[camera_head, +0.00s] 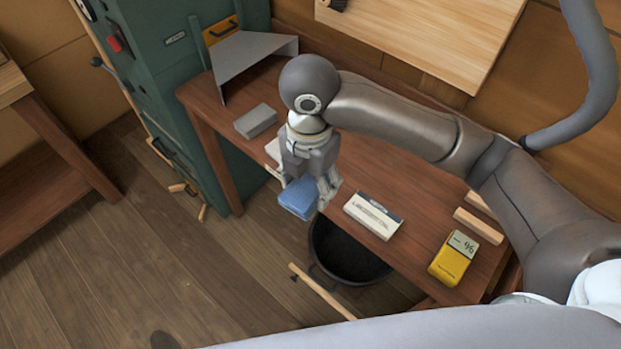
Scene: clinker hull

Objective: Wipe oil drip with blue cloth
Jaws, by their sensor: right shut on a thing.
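My right gripper (312,188) reaches in from the right over the front edge of the wooden bench. It is shut on a folded blue cloth (298,198), which hangs at the fingers near the bench's front edge. I cannot tell whether the cloth touches anything below it. I cannot make out an oil drip in this view. My left gripper is not in view.
The bench (415,215) holds a grey block (256,121), a bent grey sheet (250,60), a white labelled box (373,216) and a yellow meter (453,258). A black bucket (345,262) stands below. A green machine (150,60) stands left; floor is open at lower left.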

